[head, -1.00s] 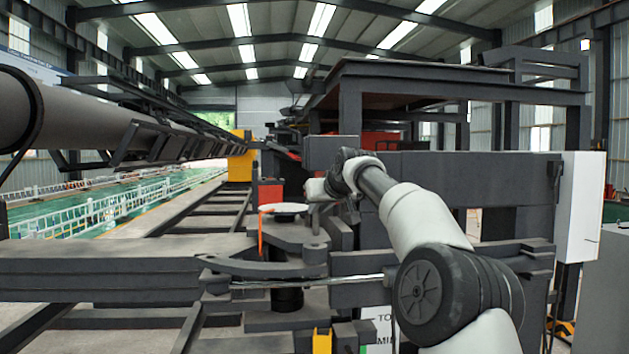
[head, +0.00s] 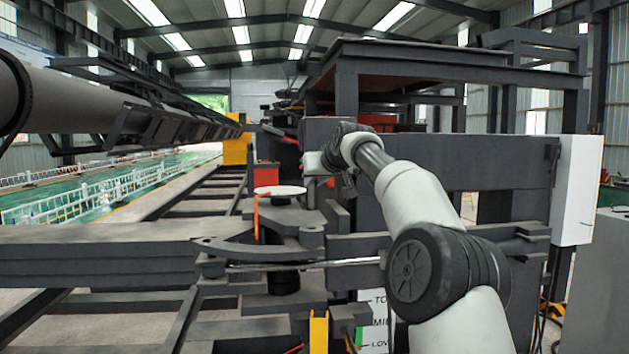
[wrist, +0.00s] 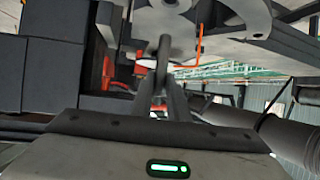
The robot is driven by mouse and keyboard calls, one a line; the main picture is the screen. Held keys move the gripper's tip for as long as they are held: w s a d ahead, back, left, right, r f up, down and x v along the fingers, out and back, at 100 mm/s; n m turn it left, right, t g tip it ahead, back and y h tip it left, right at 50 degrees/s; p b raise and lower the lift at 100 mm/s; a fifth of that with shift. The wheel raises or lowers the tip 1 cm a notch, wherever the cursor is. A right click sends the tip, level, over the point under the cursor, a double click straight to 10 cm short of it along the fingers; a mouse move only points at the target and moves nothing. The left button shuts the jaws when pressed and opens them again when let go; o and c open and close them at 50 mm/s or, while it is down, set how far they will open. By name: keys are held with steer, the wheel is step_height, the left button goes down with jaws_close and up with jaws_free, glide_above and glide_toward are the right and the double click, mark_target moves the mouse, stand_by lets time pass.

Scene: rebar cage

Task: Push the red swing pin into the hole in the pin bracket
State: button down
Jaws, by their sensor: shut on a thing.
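The red swing pin (head: 256,220) shows as a thin orange-red bent rod hanging upright at the left of a pale round disc (head: 279,191). In the wrist view its upright part (wrist: 199,42) bends across toward the fingers. My gripper (head: 313,164) is above and right of the disc. In the wrist view my fingers (wrist: 165,48) are closed together around the rod's far end; the grip point is partly hidden. The dark plates below the disc look like the pin bracket (head: 290,219). I cannot make out its hole or whether the pin touches it.
A dark curved arm with a shiny rod (head: 300,265) lies in front of the plates. A long dark beam (head: 110,257) is at the left. A large grey frame wall (head: 475,185) stands behind my arm at the right. Open floor shows far left.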

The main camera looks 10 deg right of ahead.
mark_target(313, 197)
steer(key=shift+f+b, duration=1.65)
steer(key=shift+f, duration=0.5)
steer(key=shift+f+b, duration=2.75)
steer(key=shift+f, duration=1.1)
steer(key=c, duration=1.6)
jaws_free()
steer(key=shift+s+f, duration=0.1)
steer(key=shift+f, duration=0.15)
steer(key=b+v, duration=0.1)
steer(key=v, duration=0.5)
steer(key=b+v, duration=0.1)
steer(key=v, duration=0.5)
steer(key=b+v, duration=0.2)
steer(key=v, duration=0.3)
steer(key=shift+s+d+r, duration=0.15)
steer(key=shift+d+r, duration=0.1)
steer(key=shift+r, duration=0.25)
